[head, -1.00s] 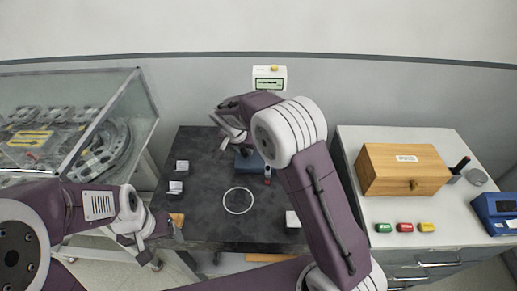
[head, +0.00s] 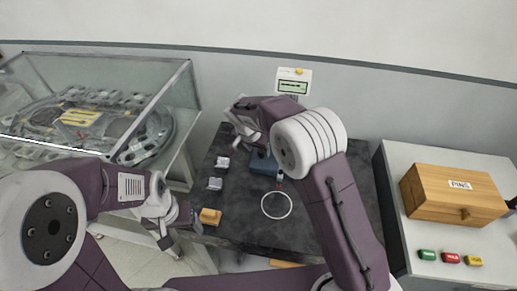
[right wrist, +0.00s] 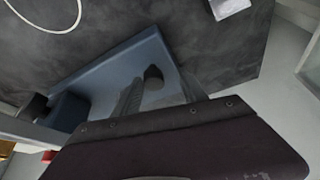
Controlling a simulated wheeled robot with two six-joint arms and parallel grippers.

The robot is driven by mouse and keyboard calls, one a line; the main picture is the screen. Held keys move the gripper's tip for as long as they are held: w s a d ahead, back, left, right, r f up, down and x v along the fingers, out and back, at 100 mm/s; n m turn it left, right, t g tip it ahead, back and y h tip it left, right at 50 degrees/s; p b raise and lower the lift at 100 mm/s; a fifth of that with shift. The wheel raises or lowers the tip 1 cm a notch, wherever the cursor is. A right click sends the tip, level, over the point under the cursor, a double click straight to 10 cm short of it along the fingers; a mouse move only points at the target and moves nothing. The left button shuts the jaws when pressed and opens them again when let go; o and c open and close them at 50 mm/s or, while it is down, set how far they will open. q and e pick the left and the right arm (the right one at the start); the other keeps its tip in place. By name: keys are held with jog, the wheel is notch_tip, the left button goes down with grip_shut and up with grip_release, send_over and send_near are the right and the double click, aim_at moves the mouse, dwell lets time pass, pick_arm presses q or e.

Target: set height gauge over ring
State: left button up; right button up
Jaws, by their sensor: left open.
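The blue-based thing (head: 263,164), which looks like the height gauge, stands on the dark table behind the ring. It also shows in the right wrist view as a blue plate (right wrist: 105,70). The white ring (head: 277,219) lies in front of it, and part of its outline shows in the right wrist view (right wrist: 52,31). My right gripper (head: 248,140) is over the blue base. In the right wrist view its fingers (right wrist: 158,92) are around or beside a dark knob; their grip is unclear. My left gripper (head: 180,234) is open and empty at the table's left front edge.
A yellow-orange block (head: 210,216) is close to my left gripper. Two small pale blocks (head: 215,184) are on the table's left side. A glass case (head: 160,90) stands left. A white cabinet (head: 395,185) at right bears a wooden box (head: 440,195) and coloured blocks.

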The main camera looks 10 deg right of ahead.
jog(key=shift+s+d+r, duration=0.1)
jog(key=shift+d, duration=0.1)
jog(key=v, duration=0.8)
jog(key=shift+a+r, duration=0.2)
jog(key=shift+r, duration=0.2)
jog(key=shift+s, duration=0.1)
